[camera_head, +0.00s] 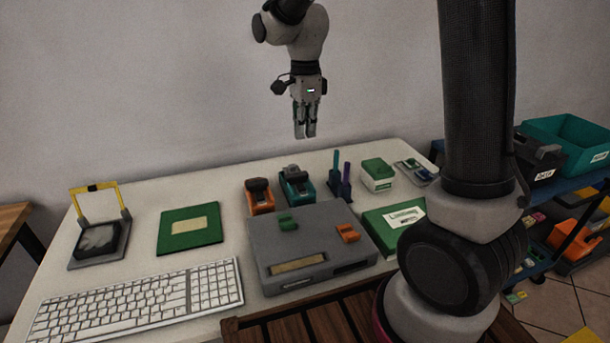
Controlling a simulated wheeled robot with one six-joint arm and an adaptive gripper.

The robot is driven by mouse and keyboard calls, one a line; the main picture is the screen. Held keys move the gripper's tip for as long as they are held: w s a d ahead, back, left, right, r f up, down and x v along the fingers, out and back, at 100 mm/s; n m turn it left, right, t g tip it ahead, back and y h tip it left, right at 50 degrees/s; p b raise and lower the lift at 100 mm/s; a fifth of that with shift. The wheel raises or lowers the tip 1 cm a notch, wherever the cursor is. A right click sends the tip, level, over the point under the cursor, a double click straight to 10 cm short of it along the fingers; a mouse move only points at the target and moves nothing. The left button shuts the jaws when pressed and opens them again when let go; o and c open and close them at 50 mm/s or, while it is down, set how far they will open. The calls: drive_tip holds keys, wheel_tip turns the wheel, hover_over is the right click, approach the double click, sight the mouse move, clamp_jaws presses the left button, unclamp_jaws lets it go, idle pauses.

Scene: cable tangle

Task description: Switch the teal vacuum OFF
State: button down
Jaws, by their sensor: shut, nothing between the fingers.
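A small teal device (298,188) with a dark and grey top stands at the back middle of the white table. It looks like the teal vacuum, but no label on it can be read. Its lower front is partly hidden by a grey box (330,255), which carries a green piece (287,223) and an orange piece (347,233) on top. Whether these are switches, and any switch position, cannot be told. My gripper (305,134) points down with its fingers together and empty. It hangs in the air above the back of the table, apart from everything.
An orange device (259,197) stands left of the teal one; a pen holder (341,182) stands right. Green boxes (377,174) (393,224), a keyboard (140,298), a green pad (190,229) and a yellow-barred stand (98,228) share the table (150,202). A shelf with bins (568,145) is right.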

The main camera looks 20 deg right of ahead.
sight(305, 175)
wheel_tip(305, 175, down, 14)
idle(0.6)
drive_tip(key=shift+w+f+g, duration=0.1)
drive_tip(key=shift+f+g, duration=0.2)
drive_tip(key=shift+f, duration=0.1)
idle(0.3)
drive_tip(key=shift+s, duration=0.25)
